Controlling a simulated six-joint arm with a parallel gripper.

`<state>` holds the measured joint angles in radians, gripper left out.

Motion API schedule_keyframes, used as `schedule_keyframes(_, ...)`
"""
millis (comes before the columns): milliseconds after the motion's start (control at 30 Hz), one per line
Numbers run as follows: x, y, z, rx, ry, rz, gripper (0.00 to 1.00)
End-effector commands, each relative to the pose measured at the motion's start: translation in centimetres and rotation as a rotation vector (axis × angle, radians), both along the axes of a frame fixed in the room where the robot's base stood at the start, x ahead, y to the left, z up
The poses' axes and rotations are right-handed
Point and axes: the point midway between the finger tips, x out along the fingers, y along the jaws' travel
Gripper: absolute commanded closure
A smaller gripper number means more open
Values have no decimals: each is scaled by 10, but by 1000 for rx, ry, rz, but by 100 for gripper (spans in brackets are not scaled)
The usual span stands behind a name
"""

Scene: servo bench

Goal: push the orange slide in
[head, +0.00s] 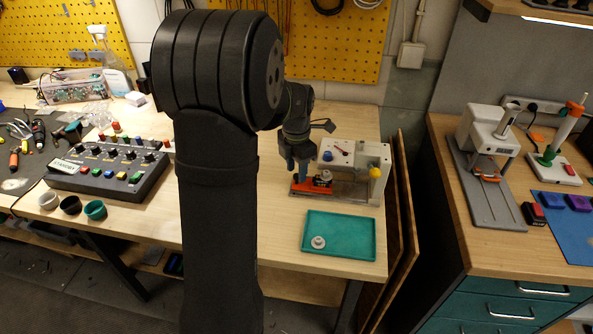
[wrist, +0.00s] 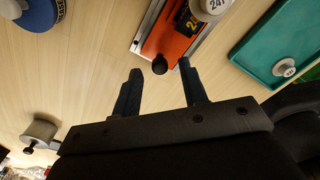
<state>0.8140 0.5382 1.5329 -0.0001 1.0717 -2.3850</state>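The orange slide (head: 301,186) lies in a metal channel at the front of a pale bench device (head: 366,158). In the wrist view the orange slide (wrist: 172,42) shows a black knob (wrist: 160,65) at its near end and a dark label. A round pale piece marked with a number (wrist: 212,6) sits on it, partly cut off. My gripper (head: 297,170) is just above the slide's left end in the head view. In the wrist view my gripper (wrist: 160,72) is open, its two dark fingers apart, with the knob appearing between their tips. Contact cannot be told.
A teal tray (head: 360,252) with a small round weight (head: 318,242) stands in front of the device. A button console (head: 105,170) and several cups are at the left. Bare wood lies left of the slide. A second bench with other devices stands at the right.

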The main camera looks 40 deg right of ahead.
Motion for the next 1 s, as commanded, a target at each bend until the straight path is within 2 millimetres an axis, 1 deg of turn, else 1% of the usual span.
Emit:
schedule_keyframes(33, 0, 0, -5, 0, 0, 0, 60)
schedule_keyframes(133, 0, 0, -10, -1, -1, 0, 60)
schedule_keyframes(433, 0, 0, -12, -1, -1, 0, 60)
schedule_keyframes(633, 0, 0, -12, -1, -1, 0, 100)
schedule_keyframes(867, -2, -2, -11, -1, -1, -1, 100)
schedule_keyframes(1000, -13, -13, -11, -1, -1, -4, 100)
